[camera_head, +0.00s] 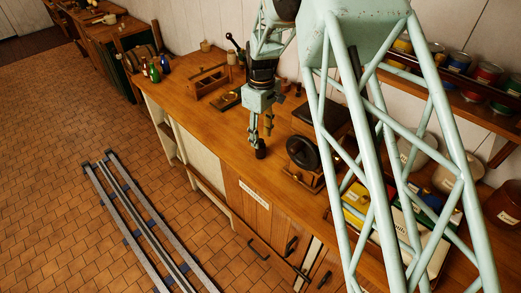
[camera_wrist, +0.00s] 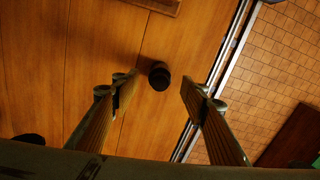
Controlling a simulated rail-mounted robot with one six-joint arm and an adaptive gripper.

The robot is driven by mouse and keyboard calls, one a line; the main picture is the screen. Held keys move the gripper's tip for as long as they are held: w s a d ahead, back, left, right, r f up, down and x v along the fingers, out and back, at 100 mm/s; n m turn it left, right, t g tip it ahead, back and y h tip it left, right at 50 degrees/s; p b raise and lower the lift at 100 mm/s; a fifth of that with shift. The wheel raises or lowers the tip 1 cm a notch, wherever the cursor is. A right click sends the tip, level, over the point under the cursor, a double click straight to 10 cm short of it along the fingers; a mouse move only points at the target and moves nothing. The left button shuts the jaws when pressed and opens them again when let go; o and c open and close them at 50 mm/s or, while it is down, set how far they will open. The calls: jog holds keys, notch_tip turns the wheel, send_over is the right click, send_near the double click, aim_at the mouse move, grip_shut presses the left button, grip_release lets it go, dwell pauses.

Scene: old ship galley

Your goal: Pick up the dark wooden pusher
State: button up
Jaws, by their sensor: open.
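The dark wooden pusher (camera_head: 261,150) stands on the wooden counter near its front edge, just below my fingertips. In the wrist view it is a small dark round knob (camera_wrist: 159,76), seen from above between the two fingers. My gripper (camera_head: 261,132) points down over it with the fingers apart, one on either side. The open fingers also show in the wrist view (camera_wrist: 160,90). There is a gap between the pusher and each finger in that view, so the gripper is empty. How high the fingertips are above the counter is hard to tell.
A machine with a black wheel (camera_head: 303,152) stands close on the right. A small wooden tray with a dark item (camera_head: 227,99) and a wooden rack (camera_head: 208,80) lie behind to the left. The counter (camera_head: 205,121) left of my gripper is clear up to its front edge.

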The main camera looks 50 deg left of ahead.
aim_at(261, 141)
jog(key=shift+f, duration=0.25)
jog(key=shift+f+p, duration=0.35)
jog(key=shift+f, duration=2.15)
jog(key=c, duration=1)
